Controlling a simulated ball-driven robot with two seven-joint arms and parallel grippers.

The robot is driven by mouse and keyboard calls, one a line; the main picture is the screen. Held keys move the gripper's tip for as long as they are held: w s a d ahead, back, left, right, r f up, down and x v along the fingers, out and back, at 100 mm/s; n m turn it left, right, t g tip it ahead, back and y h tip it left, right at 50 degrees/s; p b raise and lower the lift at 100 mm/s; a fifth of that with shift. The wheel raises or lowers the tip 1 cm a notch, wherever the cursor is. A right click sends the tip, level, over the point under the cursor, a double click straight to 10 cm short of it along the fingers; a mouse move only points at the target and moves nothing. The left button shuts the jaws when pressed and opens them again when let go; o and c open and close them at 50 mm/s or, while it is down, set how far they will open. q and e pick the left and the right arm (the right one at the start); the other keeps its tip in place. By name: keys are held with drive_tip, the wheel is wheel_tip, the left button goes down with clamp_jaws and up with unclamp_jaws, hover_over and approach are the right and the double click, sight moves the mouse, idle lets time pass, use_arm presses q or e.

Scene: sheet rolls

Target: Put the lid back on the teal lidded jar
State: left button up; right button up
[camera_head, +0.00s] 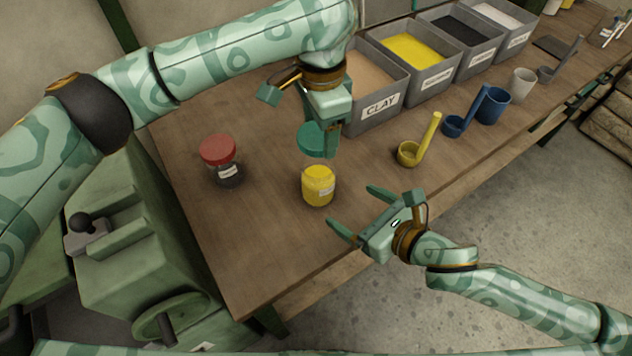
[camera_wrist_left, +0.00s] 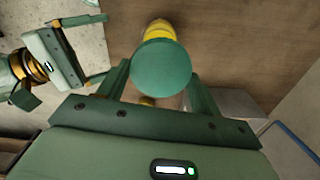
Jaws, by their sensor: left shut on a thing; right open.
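The teal lid (camera_head: 311,139) is held by my left gripper (camera_head: 318,140), above and slightly behind a jar of yellow contents in the head view. In the left wrist view the round lid (camera_wrist_left: 161,67) sits between the fingers of my left gripper (camera_wrist_left: 160,85). The open jar (camera_head: 318,186) stands upright on the table with a white label on its side. It shows partly behind the lid in the left wrist view (camera_wrist_left: 159,30). My right gripper (camera_head: 352,213) is open and empty, at the table's front edge, to the right of and nearer than the jar.
A red-lidded jar (camera_head: 221,163) stands left of the yellow jar. Grey bins, one labelled CLAY (camera_head: 378,108), line the back. A yellow scoop (camera_head: 410,153), a blue scoop (camera_head: 458,125) and a blue cup (camera_head: 492,105) stand to the right. Bare wooden table (camera_head: 250,240) lies in front.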

drive_tip(key=x, duration=1.2)
use_arm(q)
drive_tip(key=shift+d, duration=0.1)
use_arm(e)
drive_tip(key=shift+d, duration=0.1)
drive_tip(key=c, duration=1.5)
use_arm(q)
hover_over(320, 164)
drive_tip(key=shift+f, duration=2.5)
use_arm(e)
drive_tip(key=shift+o, duration=0.2)
use_arm(q)
drive_tip(key=shift+f, duration=0.1)
drive_tip(key=shift+f, duration=0.8)
drive_tip(key=shift+f, duration=0.55)
